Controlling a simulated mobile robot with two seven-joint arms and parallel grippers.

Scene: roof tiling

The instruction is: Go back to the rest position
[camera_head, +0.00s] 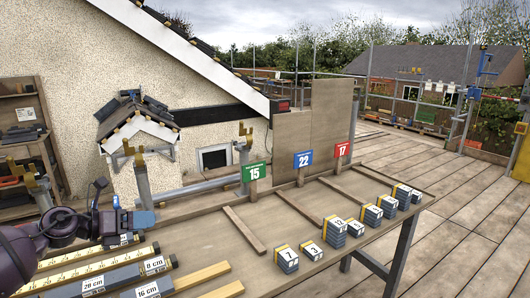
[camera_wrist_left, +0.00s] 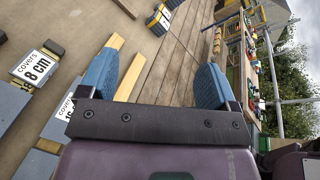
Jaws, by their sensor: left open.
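My left gripper (camera_head: 132,215) is at the left end of the workbench (camera_head: 240,225), above the labelled bars there. In the left wrist view its two blue fingers (camera_wrist_left: 155,82) stand wide apart with nothing between them. The dark bars carry labels such as 8 cm (camera_head: 154,266), 20 cm (camera_head: 93,284) and 16 cm (camera_head: 148,291). The gripper and forearm hide part of the bars' far ends. My right gripper is in neither view.
Numbered tile stacks (camera_head: 335,227) stand along the bench's right side. Number signs 15 (camera_head: 254,173), 22 (camera_head: 303,159) and 17 (camera_head: 342,150) stand at the back. Wooden strips (camera_head: 244,229) lie between. A small model roof (camera_head: 138,127) is behind. Open decking (camera_head: 455,200) lies right.

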